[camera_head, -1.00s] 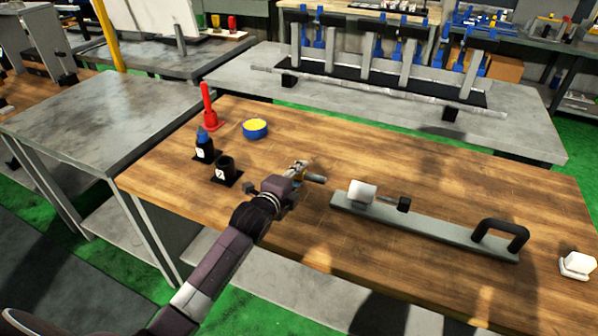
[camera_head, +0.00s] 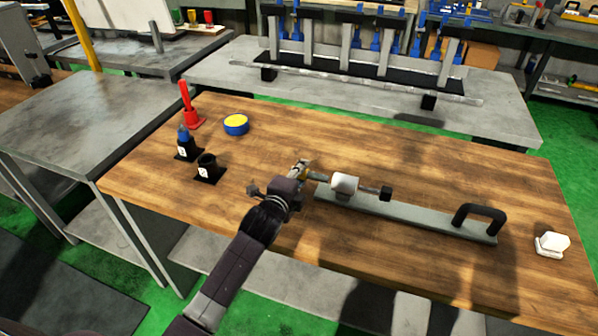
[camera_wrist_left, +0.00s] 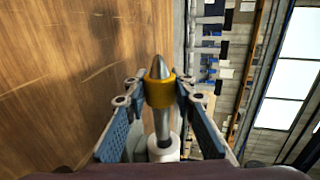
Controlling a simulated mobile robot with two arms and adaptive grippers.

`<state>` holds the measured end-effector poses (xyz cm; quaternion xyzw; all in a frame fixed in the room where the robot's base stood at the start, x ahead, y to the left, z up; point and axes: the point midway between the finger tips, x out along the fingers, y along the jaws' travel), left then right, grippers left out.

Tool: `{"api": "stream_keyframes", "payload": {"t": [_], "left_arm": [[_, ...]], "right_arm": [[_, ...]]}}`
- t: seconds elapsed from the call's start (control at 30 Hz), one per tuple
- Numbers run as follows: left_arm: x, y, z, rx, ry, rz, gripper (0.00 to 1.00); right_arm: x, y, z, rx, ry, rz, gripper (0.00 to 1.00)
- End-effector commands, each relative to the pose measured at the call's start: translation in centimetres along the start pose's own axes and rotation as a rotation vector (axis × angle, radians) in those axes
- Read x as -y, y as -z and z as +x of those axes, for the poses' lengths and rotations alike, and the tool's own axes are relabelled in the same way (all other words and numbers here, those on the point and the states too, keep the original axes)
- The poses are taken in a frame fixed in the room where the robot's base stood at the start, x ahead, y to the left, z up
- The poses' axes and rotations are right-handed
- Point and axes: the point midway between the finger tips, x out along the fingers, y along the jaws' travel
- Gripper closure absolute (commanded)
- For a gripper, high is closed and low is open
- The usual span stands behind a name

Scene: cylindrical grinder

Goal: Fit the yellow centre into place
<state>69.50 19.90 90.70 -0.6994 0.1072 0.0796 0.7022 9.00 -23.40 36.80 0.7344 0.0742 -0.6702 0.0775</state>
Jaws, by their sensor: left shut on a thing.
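The yellow centre (camera_wrist_left: 160,93) has a pointed metal tip, a yellow collar and a metal shank. My left gripper (camera_head: 302,172) is shut on it, with a finger on each side of the collar in the left wrist view (camera_wrist_left: 160,92). The shank points right in the head view, towards the white holder (camera_head: 345,184) on the grey bar (camera_head: 410,216). The holder also shows below the shank in the left wrist view (camera_wrist_left: 165,149). The shank's end is at or very close to the holder's face; I cannot tell whether it is inside. My right gripper is not in view.
A black knob (camera_head: 385,193) sticks out right of the holder, and a black handle (camera_head: 481,216) stands at the bar's right end. Black stand (camera_head: 208,170), blue-topped bottle (camera_head: 184,144), red item (camera_head: 190,112) and yellow-topped blue tin (camera_head: 236,125) stand at left. A white block (camera_head: 551,244) lies far right.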

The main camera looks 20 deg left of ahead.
Motion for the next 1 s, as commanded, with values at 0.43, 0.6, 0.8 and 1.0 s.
{"api": "stream_keyframes", "payload": {"t": [0.43,0.6,0.8,1.0], "left_arm": [[0.28,0.02,-0.01,-0.001,0.005,0.0,1.0],[0.39,0.0,-0.06,-0.001,0.005,0.0,1.0],[0.41,0.03,-0.1,-0.002,0.006,0.0,1.0],[0.34,0.03,-0.09,-0.001,0.006,-0.001,1.0]], "right_arm": [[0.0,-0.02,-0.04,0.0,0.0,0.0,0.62],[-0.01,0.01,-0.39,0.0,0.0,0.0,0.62],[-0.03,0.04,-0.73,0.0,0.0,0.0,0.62],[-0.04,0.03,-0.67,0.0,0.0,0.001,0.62]]}}
